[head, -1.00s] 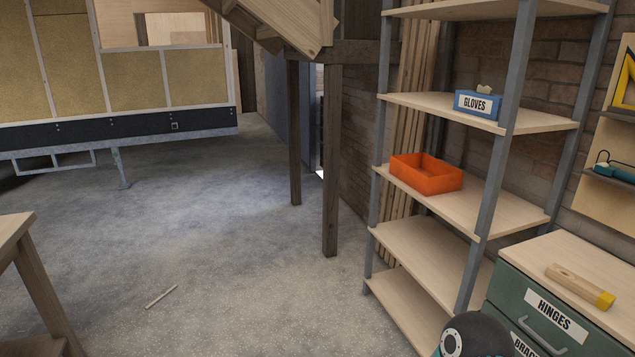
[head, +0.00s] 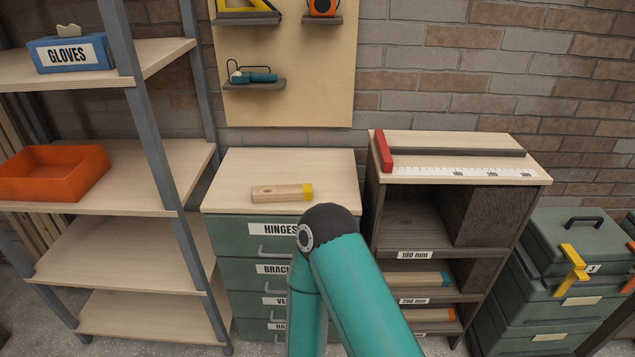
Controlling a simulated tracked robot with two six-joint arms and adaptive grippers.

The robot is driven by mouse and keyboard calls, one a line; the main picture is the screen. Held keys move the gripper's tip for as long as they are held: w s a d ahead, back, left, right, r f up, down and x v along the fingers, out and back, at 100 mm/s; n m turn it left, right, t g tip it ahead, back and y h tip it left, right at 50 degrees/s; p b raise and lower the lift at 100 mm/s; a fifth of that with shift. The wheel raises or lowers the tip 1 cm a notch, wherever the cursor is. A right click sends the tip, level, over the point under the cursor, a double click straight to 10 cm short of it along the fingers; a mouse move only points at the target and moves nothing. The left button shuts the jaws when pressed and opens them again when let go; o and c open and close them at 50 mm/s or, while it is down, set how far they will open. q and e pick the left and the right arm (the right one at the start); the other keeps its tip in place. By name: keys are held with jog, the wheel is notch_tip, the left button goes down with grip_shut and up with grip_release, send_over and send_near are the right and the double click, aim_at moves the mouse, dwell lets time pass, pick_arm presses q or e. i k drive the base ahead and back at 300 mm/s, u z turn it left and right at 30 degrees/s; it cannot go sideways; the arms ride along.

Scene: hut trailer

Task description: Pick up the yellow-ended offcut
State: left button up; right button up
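The yellow-ended offcut (head: 281,193) is a short pale wooden block with a yellow right end. It lies flat on the wooden top of the green drawer cabinet (head: 230,232), above the drawer labelled HINGES. One of my teal arms rises from the bottom of the head view, its dark elbow joint just in front of and below the offcut's yellow end. Neither gripper shows in the view. Nothing touches the offcut, and it is fully visible.
A shelf rack (head: 150,150) with an orange bin (head: 52,174) and a gloves box (head: 70,54) stands left. A dark cubby unit (head: 455,215) with a ruler (head: 465,171) and red stop (head: 383,152) on top stands right. Green toolboxes (head: 560,270) stand further right. The cabinet top around the offcut is clear.

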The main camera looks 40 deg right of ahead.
aim_at(304, 192)
jog(key=z, duration=0.45)
jog(key=i, duration=1)
jog(key=z, duration=0.45)
jog(key=k, duration=0.75)
jog(key=z, duration=0.2)
jog(key=i, duration=0.65)
jog(key=u, duration=0.05)
